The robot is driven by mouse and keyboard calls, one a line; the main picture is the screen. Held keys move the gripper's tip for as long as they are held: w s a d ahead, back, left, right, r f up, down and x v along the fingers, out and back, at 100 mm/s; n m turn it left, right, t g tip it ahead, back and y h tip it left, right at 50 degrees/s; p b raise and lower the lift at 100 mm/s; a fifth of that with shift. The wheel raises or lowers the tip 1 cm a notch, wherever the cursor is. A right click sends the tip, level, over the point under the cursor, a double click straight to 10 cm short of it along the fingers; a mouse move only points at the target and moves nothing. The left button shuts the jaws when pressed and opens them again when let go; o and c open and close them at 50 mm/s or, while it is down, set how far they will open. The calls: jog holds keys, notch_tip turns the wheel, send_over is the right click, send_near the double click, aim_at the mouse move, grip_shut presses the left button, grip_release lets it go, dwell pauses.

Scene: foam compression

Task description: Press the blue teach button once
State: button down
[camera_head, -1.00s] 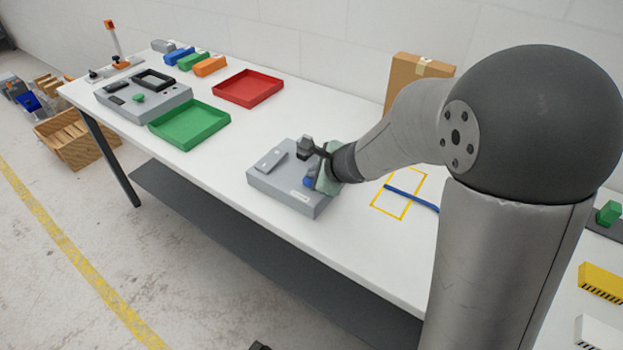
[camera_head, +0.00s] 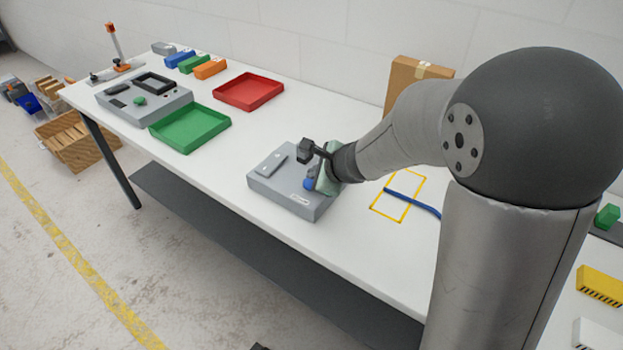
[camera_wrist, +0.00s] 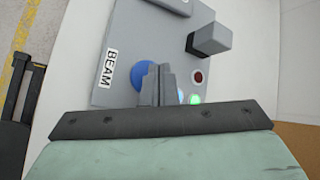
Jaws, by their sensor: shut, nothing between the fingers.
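The blue button (camera_head: 309,184) is on top of a grey box (camera_head: 282,193) near the table's front edge. In the wrist view it is a round blue disc (camera_wrist: 143,72) beside the BEAM label (camera_wrist: 110,68) on the box. My gripper (camera_wrist: 158,72) is shut and empty, its fingers in front of the button and hiding its right part. In the head view my gripper points down at the button from the right, and its fingertips are mostly hidden. I cannot tell whether the fingertips touch the button.
A dark red round part (camera_wrist: 198,77), a green light (camera_wrist: 194,99) and a raised grey block (camera_wrist: 210,38) are close by the fingers. A green tray (camera_head: 190,143) and a red tray (camera_head: 249,105) lie farther left. A blue strip (camera_head: 412,202) crosses a yellow outline to the right.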

jog(key=shift+r, duration=0.3)
notch_tip(320, 180, up, 5)
jog(key=p, duration=0.4)
jog(key=shift+f, duration=0.1)
dwell(0.4)
jog(key=s+d+r+n+g, duration=0.2)
jog(key=s+d+n+g, duration=0.1)
jog(key=s+n, duration=0.9)
jog(key=s+d+n+g+h, duration=0.2)
jog(key=s+d+n, duration=0.1)
jog(key=s+d, duration=0.2)
jog(key=s+d+f+n+g+h, duration=0.1)
jog(key=s+d+n+h, duration=0.2)
jog(key=s+d, duration=0.3)
jog(key=s+n, duration=0.1)
jog(key=s, duration=0.3)
jog(key=shift+s+n+g, duration=0.25)
jog(key=shift+n+g, duration=0.05)
jog(key=shift+g, duration=0.1)
